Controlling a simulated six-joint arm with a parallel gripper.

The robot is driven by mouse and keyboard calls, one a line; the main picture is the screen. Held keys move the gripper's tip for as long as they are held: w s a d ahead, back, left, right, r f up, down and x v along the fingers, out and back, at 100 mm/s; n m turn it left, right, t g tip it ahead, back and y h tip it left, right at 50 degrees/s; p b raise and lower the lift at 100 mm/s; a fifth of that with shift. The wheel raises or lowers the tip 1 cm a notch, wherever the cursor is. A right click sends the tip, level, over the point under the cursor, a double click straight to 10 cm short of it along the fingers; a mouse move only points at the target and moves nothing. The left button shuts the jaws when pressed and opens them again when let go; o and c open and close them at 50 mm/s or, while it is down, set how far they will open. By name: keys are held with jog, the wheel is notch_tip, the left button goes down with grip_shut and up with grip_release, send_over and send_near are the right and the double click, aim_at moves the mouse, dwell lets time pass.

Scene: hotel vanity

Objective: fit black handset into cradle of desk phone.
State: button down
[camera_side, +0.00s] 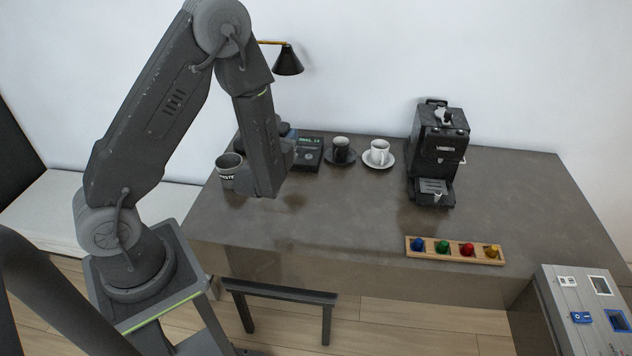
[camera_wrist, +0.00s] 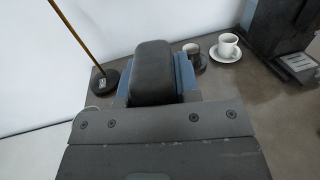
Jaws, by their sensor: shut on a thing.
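The black handset (camera_wrist: 154,72) fills the middle of the wrist view, its rounded end facing up. My gripper (camera_wrist: 155,88) is shut on it, with blue finger parts on both sides. In the side view my gripper (camera_side: 291,137) is mostly hidden behind my arm, at the back left of the counter. The desk phone (camera_side: 309,152), dark with a lit green display, sits just right of my gripper there. Its cradle is hidden by my arm and gripper, so I cannot tell whether the handset touches it.
A black cup (camera_side: 341,148) and white cup (camera_side: 379,150) stand on saucers right of the phone. A lamp (camera_side: 288,62) rises behind. A coffee machine (camera_side: 440,140) and peg tray (camera_side: 455,259) are farther right. The counter's middle is clear.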

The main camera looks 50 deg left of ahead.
jog(key=w+d+r+m+t+h, duration=0.1)
jog(key=w+d+r+m+h, duration=0.15)
jog(key=d, duration=0.45)
jog(key=w+d+r+m+t+h, duration=0.1)
jog(key=w+d+r+h, duration=0.1)
jog(key=d+r, duration=0.3)
jog(key=s+a+f+n+g+y, duration=0.2)
jog(key=s+a+f+n+y, duration=0.25)
jog(key=a, duration=0.55)
jog(key=s+a+f+n+g+y, duration=0.1)
jog(key=s+a+f+g+y, duration=0.15)
jog(key=s+a+f, duration=0.55)
jog(key=w+d+f, duration=0.6)
jog(key=w+f, duration=0.4)
jog(key=shift+d, duration=0.15)
jog(key=shift+f, duration=0.2)
jog(key=c, duration=0.8)
grip_release()
jog(key=shift+c, duration=0.2)
jog(key=shift+r, duration=0.1)
